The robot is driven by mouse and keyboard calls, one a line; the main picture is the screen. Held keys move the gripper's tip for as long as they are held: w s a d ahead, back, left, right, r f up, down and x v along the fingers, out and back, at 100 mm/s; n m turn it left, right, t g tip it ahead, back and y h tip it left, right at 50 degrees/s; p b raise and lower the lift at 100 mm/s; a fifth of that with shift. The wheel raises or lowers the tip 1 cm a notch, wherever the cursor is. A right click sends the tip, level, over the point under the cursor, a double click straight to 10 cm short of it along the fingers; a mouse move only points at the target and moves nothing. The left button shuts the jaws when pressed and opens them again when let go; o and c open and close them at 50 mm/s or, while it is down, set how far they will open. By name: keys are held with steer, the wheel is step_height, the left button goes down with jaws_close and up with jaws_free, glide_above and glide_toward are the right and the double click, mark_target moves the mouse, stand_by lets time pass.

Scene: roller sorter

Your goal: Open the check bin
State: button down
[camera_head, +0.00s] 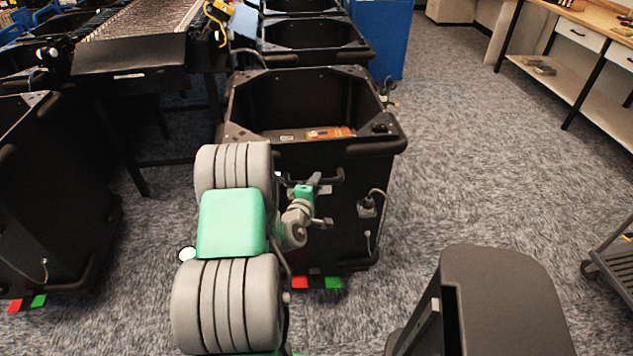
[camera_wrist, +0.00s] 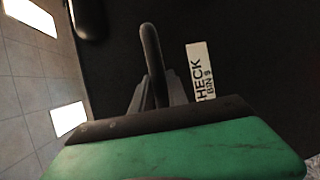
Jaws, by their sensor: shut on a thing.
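The check bin (camera_head: 345,215) is a tall black open-topped bin in the middle of the head view. My gripper (camera_head: 318,184) is at the upper front of this bin. In the wrist view my gripper (camera_wrist: 155,95) has its fingers on either side of a dark bar handle (camera_wrist: 150,45), shut on it. The handle (camera_head: 341,177) also shows beside the gripper in the head view. A flat orange item (camera_head: 330,133) lies inside the bin.
Another black bin (camera_head: 45,215) stands at the left. More black bins (camera_head: 312,35) stand behind, near a roller conveyor (camera_head: 140,18). Red (camera_head: 300,282) and green (camera_head: 333,282) pedals are at the check bin's foot. Carpet to the right is largely clear, with a workbench (camera_head: 600,25) beyond.

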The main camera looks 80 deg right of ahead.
steer(key=shift+w+a+f, duration=0.1)
steer(key=shift+w+a, duration=0.1)
steer(key=shift+w, duration=0.25)
steer(key=c, duration=1.5)
jaws_free()
steer(key=shift+s+d, duration=0.1)
steer(key=shift+s, duration=0.15)
steer(key=shift+c, duration=0.2)
steer(key=shift+o, duration=1.2)
steer(key=a+r+b, duration=0.1)
steer(key=a, duration=0.6)
steer(key=shift+w+a+r+b, duration=0.25)
steer(key=shift+w+a+b, duration=0.05)
